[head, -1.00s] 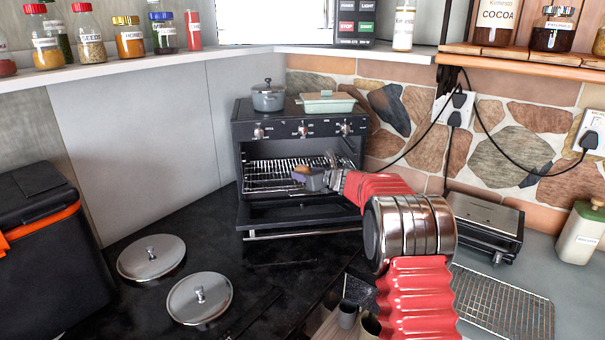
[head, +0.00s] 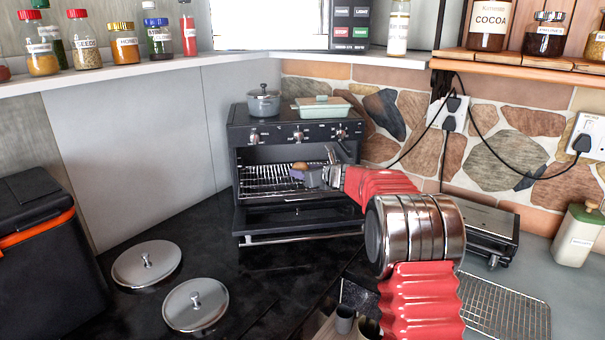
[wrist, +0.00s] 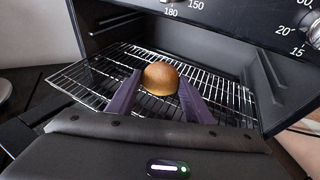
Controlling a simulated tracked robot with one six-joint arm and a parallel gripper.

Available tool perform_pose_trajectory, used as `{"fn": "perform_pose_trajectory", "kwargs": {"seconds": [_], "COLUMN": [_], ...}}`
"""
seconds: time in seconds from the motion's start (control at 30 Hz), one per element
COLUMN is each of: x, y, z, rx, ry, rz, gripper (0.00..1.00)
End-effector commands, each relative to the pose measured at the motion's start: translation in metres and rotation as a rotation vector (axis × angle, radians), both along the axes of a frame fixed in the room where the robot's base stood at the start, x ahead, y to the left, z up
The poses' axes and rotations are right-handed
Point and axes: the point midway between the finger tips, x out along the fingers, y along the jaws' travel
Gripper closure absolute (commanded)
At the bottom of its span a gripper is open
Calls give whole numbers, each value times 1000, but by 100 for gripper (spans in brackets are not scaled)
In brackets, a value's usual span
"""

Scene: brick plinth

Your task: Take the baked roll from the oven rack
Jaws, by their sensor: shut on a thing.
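The oven (head: 241,162) stands in the corner with its door (head: 290,219) folded down open. Its wire rack (head: 262,183) shows inside. My gripper (head: 304,172) is at the oven's open front, reaching in from the right. The baked roll (head: 299,167) is a small brown lump at its tip. In the wrist view, the round golden-brown roll (wrist: 160,77) sits between the two dark purple fingers of my gripper (wrist: 160,88), which is shut on it. The rack (wrist: 90,80) lies behind and below the roll. I cannot tell whether the roll touches the rack.
A grey pot (head: 263,103) and a pale green dish (head: 322,107) stand on the oven top. Two metal lids (head: 146,264) lie on the black counter at left. A toaster-like appliance (head: 487,222) and a wire cooling rack (head: 505,308) are at right.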

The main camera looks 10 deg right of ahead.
Motion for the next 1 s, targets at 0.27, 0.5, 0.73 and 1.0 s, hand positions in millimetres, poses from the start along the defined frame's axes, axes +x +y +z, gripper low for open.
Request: {"fn": "perform_pose_trajectory", "kwargs": {"seconds": [0.27,0.5,0.73,1.0], "x": [-34,-78,-121,-150], "y": [-14,-31,-48,-59], "z": [0,0,0,0], "rx": [1,0,0,0], "ry": [0,0,0,0], "rz": [-3,-3,-3,-2], "gripper": [75,75,75,75]}}
